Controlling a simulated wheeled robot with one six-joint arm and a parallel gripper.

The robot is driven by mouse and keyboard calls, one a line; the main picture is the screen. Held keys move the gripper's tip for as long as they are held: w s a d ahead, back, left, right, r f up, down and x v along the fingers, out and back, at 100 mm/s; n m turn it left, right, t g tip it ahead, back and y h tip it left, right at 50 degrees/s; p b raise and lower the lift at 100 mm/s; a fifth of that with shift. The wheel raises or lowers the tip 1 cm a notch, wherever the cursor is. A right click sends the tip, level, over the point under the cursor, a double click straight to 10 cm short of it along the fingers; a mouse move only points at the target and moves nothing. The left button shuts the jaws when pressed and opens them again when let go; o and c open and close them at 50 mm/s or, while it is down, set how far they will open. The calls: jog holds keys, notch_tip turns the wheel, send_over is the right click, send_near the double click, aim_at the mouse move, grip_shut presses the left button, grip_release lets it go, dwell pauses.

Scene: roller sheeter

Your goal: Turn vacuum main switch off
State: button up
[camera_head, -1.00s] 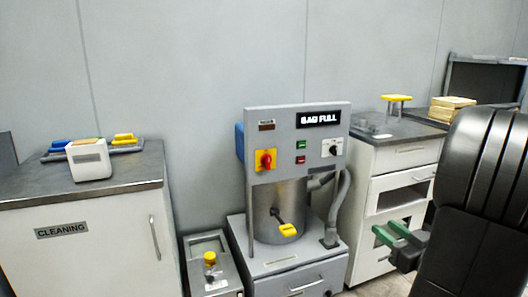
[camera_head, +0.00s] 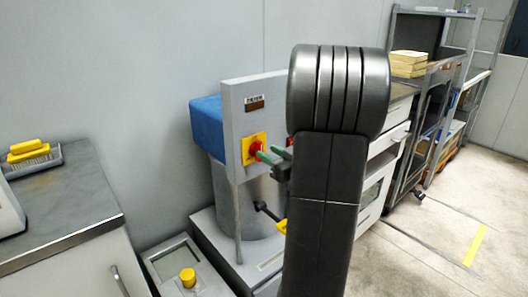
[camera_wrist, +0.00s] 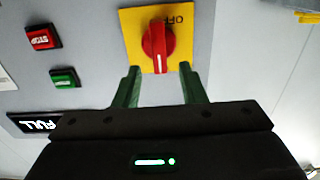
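The vacuum main switch is a red rotary knob on a yellow plate (camera_head: 250,150) on the grey vacuum panel. In the wrist view the red knob (camera_wrist: 157,42) shows its handle upright in the picture, with an upside-down "OFF" label to its upper right on the plate. My gripper (camera_head: 270,154) is at the switch, its green fingers partly in front of the knob. In the wrist view my gripper (camera_wrist: 159,68) is open, one finger to each side just below the knob. Nothing is between the fingers that I can see, and contact cannot be told.
A yellow-handled lever (camera_head: 281,226) is below. A grey counter (camera_head: 65,200) stands left. My arm hides the panel's right side.

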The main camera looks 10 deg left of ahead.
aim_at(261, 148)
jog(key=shift+x, duration=1.55)
grip_shut()
